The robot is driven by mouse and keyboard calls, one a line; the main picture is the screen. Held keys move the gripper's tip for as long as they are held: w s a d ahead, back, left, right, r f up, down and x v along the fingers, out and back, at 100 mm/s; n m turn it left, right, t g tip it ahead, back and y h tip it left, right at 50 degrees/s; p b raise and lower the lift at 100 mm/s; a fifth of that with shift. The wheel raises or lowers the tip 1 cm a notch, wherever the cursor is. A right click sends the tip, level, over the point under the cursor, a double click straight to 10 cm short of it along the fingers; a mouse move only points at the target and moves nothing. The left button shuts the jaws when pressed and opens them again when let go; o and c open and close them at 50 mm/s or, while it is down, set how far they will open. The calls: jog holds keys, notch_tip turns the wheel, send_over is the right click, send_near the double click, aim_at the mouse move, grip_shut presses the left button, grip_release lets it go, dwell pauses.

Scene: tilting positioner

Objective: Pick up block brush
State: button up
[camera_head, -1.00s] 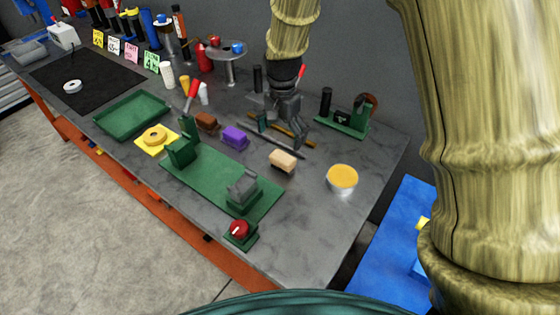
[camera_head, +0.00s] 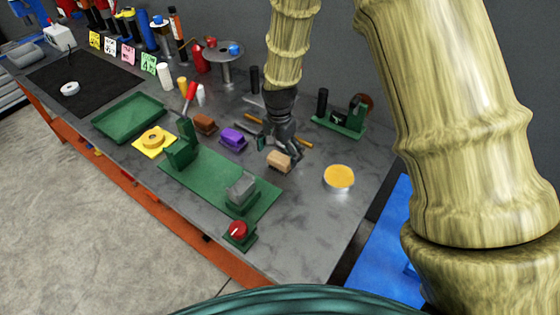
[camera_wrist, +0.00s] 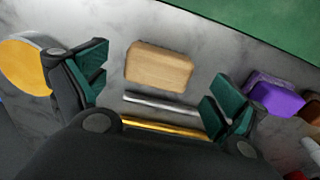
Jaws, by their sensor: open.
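A tan wooden block, which looks like the block brush (camera_head: 278,162), lies on the grey bench; no bristles can be made out. It also shows in the wrist view (camera_wrist: 160,66), ahead of the gap between my fingers. My gripper (camera_head: 282,150) is open and empty. It hangs close over the tan block and hides part of its back edge in the head view. In the wrist view the green-padded fingers of my gripper (camera_wrist: 158,90) stand wide apart to either side, and the block is not between the pads.
A purple block (camera_head: 233,139) and a brown block (camera_head: 205,124) lie to the left. A yellow-topped tin (camera_head: 339,178) stands to the right. The green positioner plate (camera_head: 205,182) lies in front. A grey rod (camera_wrist: 165,104) and a yellow rod (camera_wrist: 165,129) lie behind the tan block.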

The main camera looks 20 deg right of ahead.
aim_at(280, 157)
jog(key=shift+d+f+p, duration=0.1)
jog(key=shift+f+p, duration=0.55)
jog(key=shift+f, duration=1.25)
jog(key=shift+c, duration=0.4)
jog(key=c, duration=1)
